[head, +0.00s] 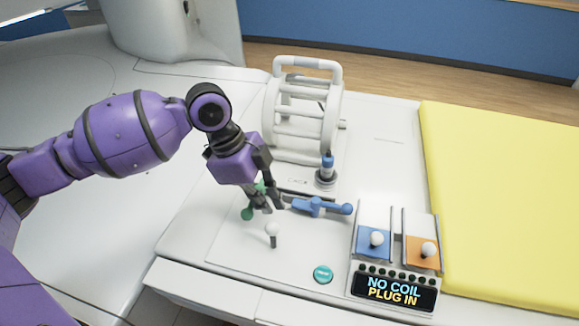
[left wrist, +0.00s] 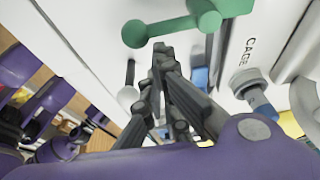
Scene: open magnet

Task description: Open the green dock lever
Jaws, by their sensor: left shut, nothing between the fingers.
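The green dock lever (head: 247,213) shows in the head view partly behind my left gripper (head: 268,203), with its round green knob to the left of the fingers. In the left wrist view the green lever (left wrist: 170,27) lies across the top, a knob at its left end and a thicker hub at its right. My left gripper (left wrist: 163,52) is shut and empty, its fingertips close to the green lever's bar. I cannot tell whether they touch it. My right gripper is not in view.
A blue lever (head: 318,207) lies right of my fingers, and a white-knobbed stick (head: 272,231) stands in front. A white cage (head: 303,110) and a blue-topped plug (head: 326,172) are behind. A teal button (head: 323,274), slider switches and a display (head: 393,289) reading "NO COIL PLUG IN" are at front right.

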